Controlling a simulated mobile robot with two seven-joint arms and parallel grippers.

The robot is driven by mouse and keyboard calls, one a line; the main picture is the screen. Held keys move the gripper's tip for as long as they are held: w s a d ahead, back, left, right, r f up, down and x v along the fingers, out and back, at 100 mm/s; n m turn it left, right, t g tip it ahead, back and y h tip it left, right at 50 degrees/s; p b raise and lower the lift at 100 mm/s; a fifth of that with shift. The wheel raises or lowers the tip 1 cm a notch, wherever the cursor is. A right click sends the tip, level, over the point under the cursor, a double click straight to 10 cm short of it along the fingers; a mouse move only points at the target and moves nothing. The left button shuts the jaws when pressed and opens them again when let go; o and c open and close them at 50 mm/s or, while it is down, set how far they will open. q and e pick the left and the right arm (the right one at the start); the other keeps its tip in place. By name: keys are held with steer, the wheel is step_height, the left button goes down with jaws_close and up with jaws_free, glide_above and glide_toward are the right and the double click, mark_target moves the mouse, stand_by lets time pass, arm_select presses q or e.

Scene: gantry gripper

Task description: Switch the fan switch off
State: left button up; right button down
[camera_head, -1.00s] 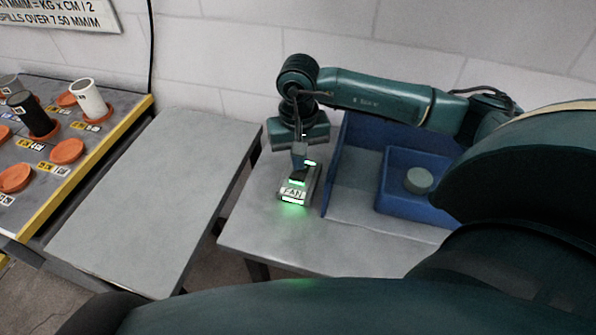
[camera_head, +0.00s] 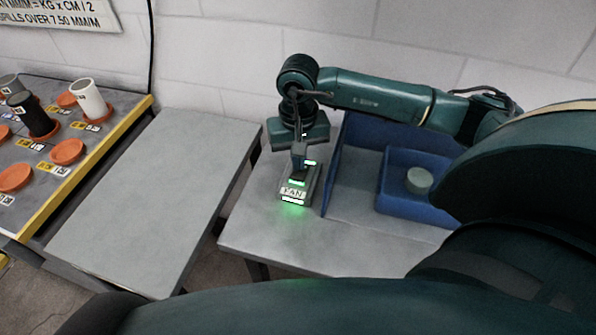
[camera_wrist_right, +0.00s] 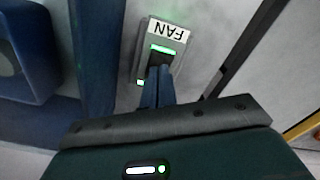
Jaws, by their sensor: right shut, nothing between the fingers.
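The fan switch (camera_head: 296,190) is a small grey box with a white FAN label and lit green strips. It stands on the grey table, left of the blue divider. My right gripper (camera_head: 298,168) points down over the part of the box behind the label, its fingers shut with nothing between them. In the right wrist view the switch (camera_wrist_right: 164,42) shows beyond the closed fingers (camera_wrist_right: 158,72), whose tips overlap its dark middle part; I cannot tell whether they touch it. The tips hide part of the switch. My left gripper is not in view.
A blue divider (camera_head: 343,150) stands close right of the switch, with a blue bin (camera_head: 397,203) holding a round grey-green piece (camera_head: 419,180) beyond it. A bare grey table (camera_head: 150,205) lies left across a gap. The switch table's front (camera_head: 290,245) is clear.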

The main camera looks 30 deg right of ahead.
mark_target(298, 175)
steer(key=shift+f+b, duration=1.2)
steer(key=shift+f, duration=0.1)
stand_by(0.4)
steer(key=shift+r+p, duration=1.85)
steer(key=shift+r, duration=1.7)
